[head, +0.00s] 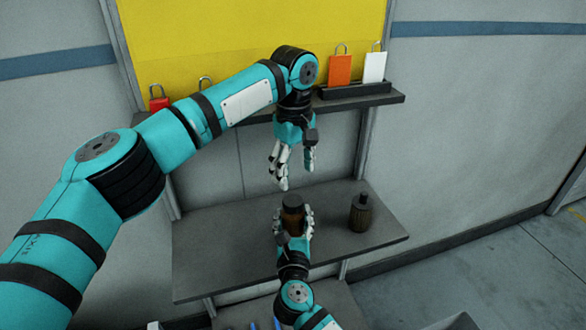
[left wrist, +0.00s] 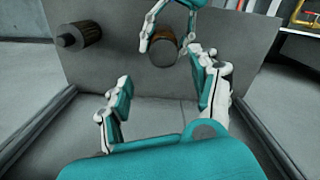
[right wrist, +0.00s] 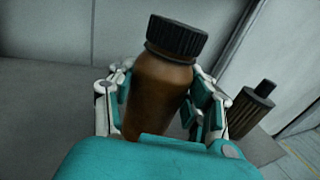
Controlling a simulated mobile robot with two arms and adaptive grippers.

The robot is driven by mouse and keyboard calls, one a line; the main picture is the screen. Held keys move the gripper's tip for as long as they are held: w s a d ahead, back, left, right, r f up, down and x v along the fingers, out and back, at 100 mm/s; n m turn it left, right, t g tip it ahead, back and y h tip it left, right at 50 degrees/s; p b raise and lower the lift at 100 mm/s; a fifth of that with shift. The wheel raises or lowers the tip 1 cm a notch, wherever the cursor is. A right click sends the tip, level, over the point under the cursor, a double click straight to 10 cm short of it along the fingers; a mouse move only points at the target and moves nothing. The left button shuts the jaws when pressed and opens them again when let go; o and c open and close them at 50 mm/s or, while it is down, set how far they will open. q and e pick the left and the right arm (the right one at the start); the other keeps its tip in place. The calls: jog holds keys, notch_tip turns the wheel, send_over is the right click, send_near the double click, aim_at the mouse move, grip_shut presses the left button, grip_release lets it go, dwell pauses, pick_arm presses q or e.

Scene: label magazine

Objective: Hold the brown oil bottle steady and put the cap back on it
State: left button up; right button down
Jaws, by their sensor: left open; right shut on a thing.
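The brown oil bottle (head: 292,222) stands about upright at the shelf in the head view, between the fingers of my right gripper (head: 294,215). In the right wrist view the bottle (right wrist: 158,95) is clasped on both sides by that gripper. A black ribbed cap (right wrist: 177,38) sits on the bottle's neck; how tightly it is screwed on cannot be told. My left gripper (head: 297,172) is open and empty above the bottle, fingers pointing down. The left wrist view also shows the bottle (left wrist: 163,48) beyond the open fingers. The bottle's base is hidden.
A second dark ribbed bottle (head: 361,213) stands on the grey shelf (head: 215,245) to the right. The shelf's left part is clear.

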aim_at(293, 200)
pick_arm(q)
jog(key=shift+s+a, duration=0.1)
jog(key=shift+a, duration=0.1)
jog(key=shift+f, duration=0.15)
jog(key=shift+f, duration=3.95)
jog(key=shift+c, duration=0.4)
